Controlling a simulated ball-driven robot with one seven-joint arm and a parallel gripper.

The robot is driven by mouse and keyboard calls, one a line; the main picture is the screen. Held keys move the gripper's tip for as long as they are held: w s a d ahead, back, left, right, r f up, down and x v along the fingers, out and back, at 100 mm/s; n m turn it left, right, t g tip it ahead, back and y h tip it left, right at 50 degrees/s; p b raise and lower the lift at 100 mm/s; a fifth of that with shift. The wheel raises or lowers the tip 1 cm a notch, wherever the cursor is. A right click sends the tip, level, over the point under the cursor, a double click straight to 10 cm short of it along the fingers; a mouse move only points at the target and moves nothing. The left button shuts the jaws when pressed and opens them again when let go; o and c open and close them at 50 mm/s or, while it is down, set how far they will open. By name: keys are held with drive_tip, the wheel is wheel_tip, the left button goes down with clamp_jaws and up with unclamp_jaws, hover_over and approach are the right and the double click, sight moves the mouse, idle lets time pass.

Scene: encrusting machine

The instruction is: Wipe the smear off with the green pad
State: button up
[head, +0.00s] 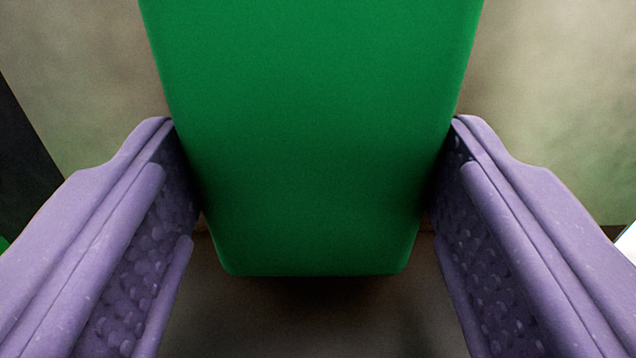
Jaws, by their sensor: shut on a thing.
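The green pad (315,140) fills the upper middle of the head view, and its top runs out of the picture. My gripper (315,180) is shut on the green pad, with one purple finger pressed on its left side and one on its right. The smear does not show; I cannot tell whether it lies behind the pad.
A mottled grey-beige surface (550,90) lies behind the pad on both sides. A dark area (20,160) is at the left edge, with a small bit of green below it. A small white patch (628,238) shows at the right edge.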

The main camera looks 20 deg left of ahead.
drive_tip(key=shift+s+a+f, duration=0.1)
drive_tip(key=shift+s+a, duration=0.05)
drive_tip(key=shift+a, duration=0.2)
drive_tip(key=shift+v, duration=2.9)
drive_tip(key=v, duration=0.3)
drive_tip(key=shift+p, duration=0.3)
